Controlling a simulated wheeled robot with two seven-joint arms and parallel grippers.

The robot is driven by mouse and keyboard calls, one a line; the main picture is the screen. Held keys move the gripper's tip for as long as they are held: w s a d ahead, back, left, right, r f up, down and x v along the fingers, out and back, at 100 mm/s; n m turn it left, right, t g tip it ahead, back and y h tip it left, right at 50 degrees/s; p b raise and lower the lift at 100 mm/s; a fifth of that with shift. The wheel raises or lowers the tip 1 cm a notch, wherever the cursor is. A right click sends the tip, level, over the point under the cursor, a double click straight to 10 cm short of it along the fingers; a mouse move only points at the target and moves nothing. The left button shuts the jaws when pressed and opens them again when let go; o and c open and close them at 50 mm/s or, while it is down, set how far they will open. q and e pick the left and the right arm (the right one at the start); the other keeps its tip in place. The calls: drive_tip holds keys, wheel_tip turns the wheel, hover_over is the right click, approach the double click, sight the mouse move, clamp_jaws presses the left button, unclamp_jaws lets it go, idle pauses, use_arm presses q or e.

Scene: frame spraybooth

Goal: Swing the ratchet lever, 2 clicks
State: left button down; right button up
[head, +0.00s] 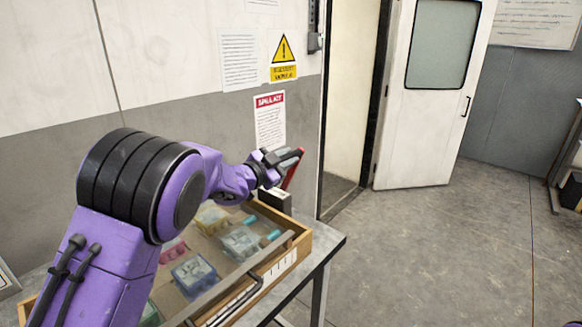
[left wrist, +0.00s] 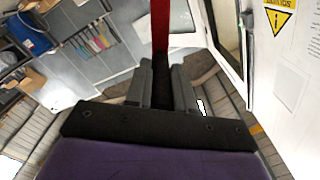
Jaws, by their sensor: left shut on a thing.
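The red ratchet lever (head: 293,171) stands tilted at the far right corner of the table, above a dark block (head: 275,199) that seems to be its base. My left gripper (head: 284,158) is at the lever's upper part and shut on it. In the left wrist view the lever (left wrist: 160,27) runs up from between the fingertips of my left gripper (left wrist: 161,72). The fingers hide part of the lever. My right gripper is in neither view.
A wooden case (head: 300,243) with a clear top and small coloured boxes inside lies on the grey table (head: 325,252), under my left arm. A wall with posted signs (head: 270,120) is close behind the lever. The floor (head: 430,250) to the right is open.

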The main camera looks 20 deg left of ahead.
use_arm(q)
drive_tip(key=shift+s+d+f+m+b, duration=0.2)
drive_tip(key=shift+d+f+m+b, duration=0.15)
drive_tip(key=shift+d+f+m, duration=0.1)
drive_tip(key=shift+s+d+f+b, duration=0.2)
drive_tip(key=shift+d+f+b, duration=0.15)
drive_tip(key=shift+d, duration=0.25)
drive_tip(key=shift+s+d+f+b, duration=0.25)
drive_tip(key=shift+d+b, duration=0.15)
drive_tip(key=shift+d, duration=0.2)
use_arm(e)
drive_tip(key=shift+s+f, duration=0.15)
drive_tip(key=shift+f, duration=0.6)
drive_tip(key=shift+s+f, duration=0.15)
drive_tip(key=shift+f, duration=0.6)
use_arm(q)
drive_tip(key=c, duration=1)
unclamp_jaws()
drive_tip(key=shift+o, duration=0.2)
